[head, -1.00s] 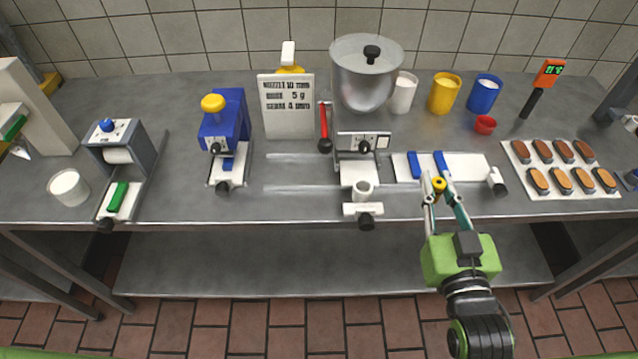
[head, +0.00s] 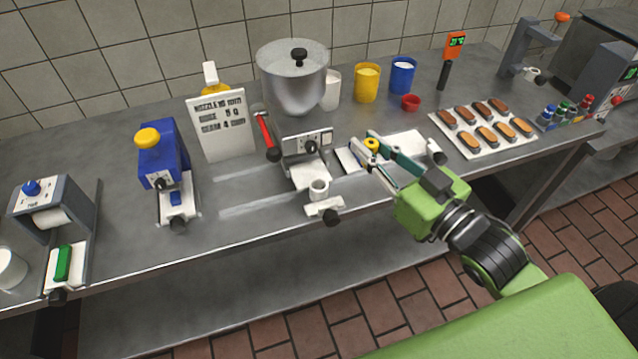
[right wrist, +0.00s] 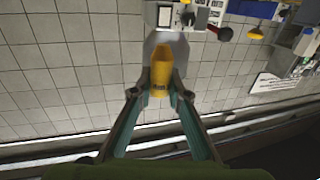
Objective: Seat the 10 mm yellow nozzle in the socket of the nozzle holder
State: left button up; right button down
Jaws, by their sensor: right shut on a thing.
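My right gripper (head: 371,147) is shut on the small yellow nozzle (head: 371,144) and holds it over the white board with blue bars. In the right wrist view the nozzle (right wrist: 161,72) shows as a tapered yellow piece between the two fingertips (right wrist: 161,96). The nozzle holder's socket, a white upright ring (head: 319,187), is on the counter below the filler with the pot. It lies to the left of and nearer than the gripper, clearly apart from the nozzle. A dark hole shows in the ring. My left gripper is not in view.
The metal pot (head: 292,80) and the red lever (head: 265,133) stand behind the socket. A sign (head: 222,128) and a blue machine (head: 160,152) are to the left. A tray (head: 470,152) of pastries is at right.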

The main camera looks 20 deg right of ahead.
jog(key=w+a+f+p, duration=0.1)
jog(key=w+a+f, duration=0.1)
jog(key=w+a, duration=0.1)
send_over(319, 179)
jog(key=s, duration=0.2)
notch_tip(319, 179, down, 5)
jog(key=shift+d, duration=0.1)
jog(key=shift+f, duration=0.25)
jog(key=f, duration=0.1)
jog(key=f+p, duration=0.1)
jog(key=f, duration=0.1)
jog(key=shift+w+a, duration=0.2)
jog(key=shift+a, duration=0.15)
jog(key=shift+f, duration=0.25)
jog(key=shift+f, duration=0.2)
jog(key=c, duration=1.9)
grip_release()
